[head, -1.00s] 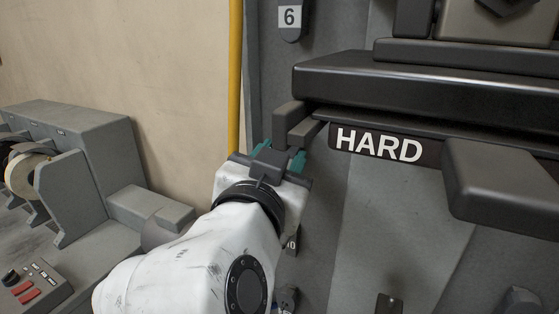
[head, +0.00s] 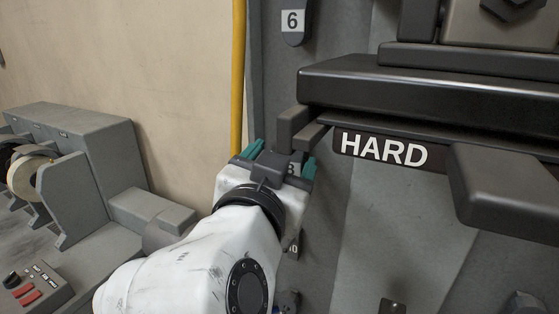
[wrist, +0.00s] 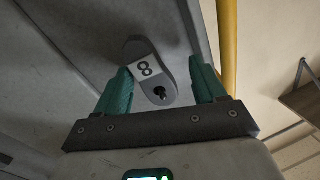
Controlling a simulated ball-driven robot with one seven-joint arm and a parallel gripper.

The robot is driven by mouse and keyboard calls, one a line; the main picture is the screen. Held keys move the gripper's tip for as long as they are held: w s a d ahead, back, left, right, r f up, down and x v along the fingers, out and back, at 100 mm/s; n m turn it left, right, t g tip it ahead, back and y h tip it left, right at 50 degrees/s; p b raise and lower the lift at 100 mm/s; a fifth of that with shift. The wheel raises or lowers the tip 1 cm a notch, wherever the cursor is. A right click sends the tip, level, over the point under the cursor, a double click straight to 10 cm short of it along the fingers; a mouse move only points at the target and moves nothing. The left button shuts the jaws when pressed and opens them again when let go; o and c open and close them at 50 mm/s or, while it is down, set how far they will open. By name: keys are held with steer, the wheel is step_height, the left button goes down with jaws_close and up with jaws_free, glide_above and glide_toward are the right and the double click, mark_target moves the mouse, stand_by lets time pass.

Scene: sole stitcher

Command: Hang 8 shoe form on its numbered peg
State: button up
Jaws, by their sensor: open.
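The grey shoe form (wrist: 141,62), sole-shaped with a white 8 label, lies flat along a grey panel in the wrist view. Near its lower end in that view is a hole with something dark in it, seemingly a peg (wrist: 160,92). My gripper (wrist: 162,88) is open, with a teal finger on each side of the form and a visible gap to it. In the head view my gripper (head: 281,163) is at the panel's left side, below the machine's dark ledge. The form is mostly hidden there, with only part of its label between the fingers.
A plate labelled 6 (head: 292,22) is above my gripper and a label ending in 0 (head: 293,249) below. The dark ledge with the HARD sign (head: 385,149) juts out close on the right. A yellow pole (head: 239,80) runs close on the left.

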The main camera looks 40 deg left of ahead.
steer(key=b+v, duration=0.2)
steer(key=v, duration=0.8)
steer(key=shift+s, duration=0.35)
steer(key=shift+d+r, duration=0.1)
steer(key=shift+d, duration=0.05)
